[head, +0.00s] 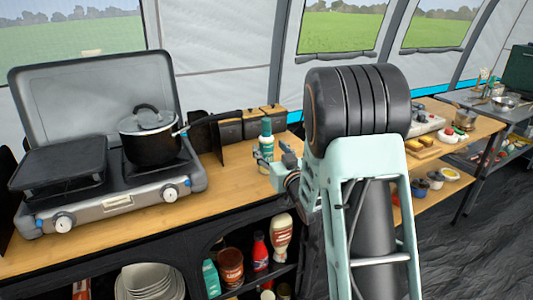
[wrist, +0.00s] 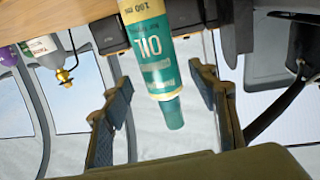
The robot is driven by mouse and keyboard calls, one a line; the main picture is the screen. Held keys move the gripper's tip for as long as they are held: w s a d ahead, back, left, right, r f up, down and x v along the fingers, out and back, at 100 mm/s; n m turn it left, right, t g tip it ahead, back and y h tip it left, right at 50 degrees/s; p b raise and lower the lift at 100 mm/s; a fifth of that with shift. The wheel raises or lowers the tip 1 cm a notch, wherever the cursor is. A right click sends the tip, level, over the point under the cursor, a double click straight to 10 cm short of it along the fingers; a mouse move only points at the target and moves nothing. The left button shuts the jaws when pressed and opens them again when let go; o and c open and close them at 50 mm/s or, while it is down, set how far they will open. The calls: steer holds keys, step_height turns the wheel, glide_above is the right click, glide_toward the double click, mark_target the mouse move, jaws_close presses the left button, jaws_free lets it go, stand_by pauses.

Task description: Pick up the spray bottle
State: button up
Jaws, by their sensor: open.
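A teal and cream bottle labelled OIL, with a teal cap, stands on the wooden counter; it is the likely spray bottle (head: 266,139). In the wrist view the picture is upside down, and the bottle (wrist: 152,50) shows with its cap toward the gripper base. My gripper (wrist: 163,92) is open, with one finger on each side of the bottle's upper part and visible gaps to both. In the head view my gripper (head: 282,168) is at the bottle's near right side, partly hiding its lower part.
A camp stove (head: 115,195) with a black pot (head: 150,140) stands left. Dark boxes with wooden lids (head: 240,122) stand behind the bottle. Another bottle with a brass nozzle (wrist: 48,52) shows in the wrist view. Shelves below hold sauces (head: 282,235) and plates (head: 150,283).

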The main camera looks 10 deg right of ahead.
mark_target(269, 148)
steer(key=shift+w+a, duration=0.2)
steer(key=shift+w, duration=0.65)
steer(key=shift+w+a, duration=0.2)
steer(key=shift+w, duration=0.6)
steer(key=c, duration=1.4)
